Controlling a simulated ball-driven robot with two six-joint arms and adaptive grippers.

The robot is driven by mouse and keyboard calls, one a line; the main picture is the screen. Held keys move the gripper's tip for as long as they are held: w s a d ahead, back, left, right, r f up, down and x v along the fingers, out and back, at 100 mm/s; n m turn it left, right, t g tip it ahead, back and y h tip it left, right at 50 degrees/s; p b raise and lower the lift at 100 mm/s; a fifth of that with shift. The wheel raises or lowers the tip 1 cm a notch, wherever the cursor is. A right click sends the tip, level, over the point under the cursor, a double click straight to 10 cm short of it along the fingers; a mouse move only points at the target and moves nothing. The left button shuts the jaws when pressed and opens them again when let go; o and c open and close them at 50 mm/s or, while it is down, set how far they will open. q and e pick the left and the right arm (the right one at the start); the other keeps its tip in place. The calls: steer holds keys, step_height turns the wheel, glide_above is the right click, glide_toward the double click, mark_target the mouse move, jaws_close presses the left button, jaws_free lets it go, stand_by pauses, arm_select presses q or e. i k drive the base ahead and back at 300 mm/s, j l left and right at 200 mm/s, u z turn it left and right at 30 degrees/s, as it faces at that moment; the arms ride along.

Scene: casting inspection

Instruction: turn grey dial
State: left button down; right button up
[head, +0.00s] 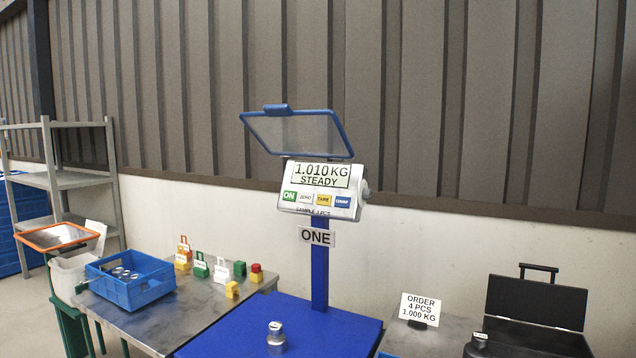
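The grey dial (365,189) sits on the right side of the scale's display head (321,190), seen nearly edge-on and small, so its setting cannot be read. The display reads 1.010 KG, STEADY, above a row of coloured buttons. The head stands on a blue post (319,270) with a sign reading ONE. A clear cover with a blue frame (297,133) is raised above the display. A metal weight (276,338) stands on the blue scale platform (235,325). Neither of my grippers is in view.
A blue crate (150,287) with metal parts stands on the left table beside small coloured blocks and tags. An order card (420,308) and an open black case (535,305) are at the right. A grey shelf (50,180) stands far left. Space around the dial looks clear.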

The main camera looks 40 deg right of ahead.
mark_target(367, 193)
steer(key=z, duration=0.85)
